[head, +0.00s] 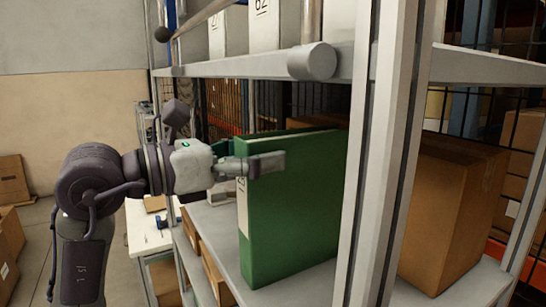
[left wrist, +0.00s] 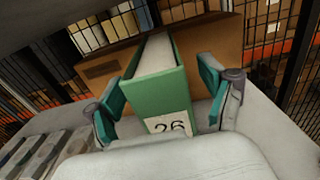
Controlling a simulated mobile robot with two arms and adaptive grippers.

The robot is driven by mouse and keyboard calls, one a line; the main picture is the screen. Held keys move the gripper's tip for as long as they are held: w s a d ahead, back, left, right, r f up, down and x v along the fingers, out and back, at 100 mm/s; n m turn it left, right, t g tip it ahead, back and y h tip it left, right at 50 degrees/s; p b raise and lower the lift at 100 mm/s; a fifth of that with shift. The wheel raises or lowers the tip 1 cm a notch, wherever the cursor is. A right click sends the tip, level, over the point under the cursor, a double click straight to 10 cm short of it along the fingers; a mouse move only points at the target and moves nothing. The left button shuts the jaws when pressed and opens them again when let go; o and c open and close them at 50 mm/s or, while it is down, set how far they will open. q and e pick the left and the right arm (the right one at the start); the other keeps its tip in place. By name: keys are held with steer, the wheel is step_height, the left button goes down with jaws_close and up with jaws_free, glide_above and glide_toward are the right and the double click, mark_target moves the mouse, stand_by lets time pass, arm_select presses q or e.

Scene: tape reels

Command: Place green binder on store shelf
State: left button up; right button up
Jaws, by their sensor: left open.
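The green binder (head: 290,215) stands upright on the lower board of the grey metal store shelf (head: 215,228) in the head view. Its spine carries a white label. In the left wrist view the binder (left wrist: 155,88) shows spine first, with "26" on the label. My left gripper (head: 255,160) is at the binder's upper spine edge. Its fingers (left wrist: 165,105) are open, one on each side of the binder, with a visible gap on both sides. The binder's far end is hidden. My right gripper is in neither view.
A shelf post (head: 375,170) stands just right of the binder, with a cardboard box (head: 450,210) beyond it. An upper board (head: 260,66) with white binders (head: 273,25) runs above my gripper. Grey items (left wrist: 45,155) stand at the lower left in the wrist view.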

arm_select(q)
steer(key=b+v, duration=0.3)
steer(key=v, duration=0.6)
steer(key=shift+a, duration=0.2)
steer(key=shift+s, duration=0.1)
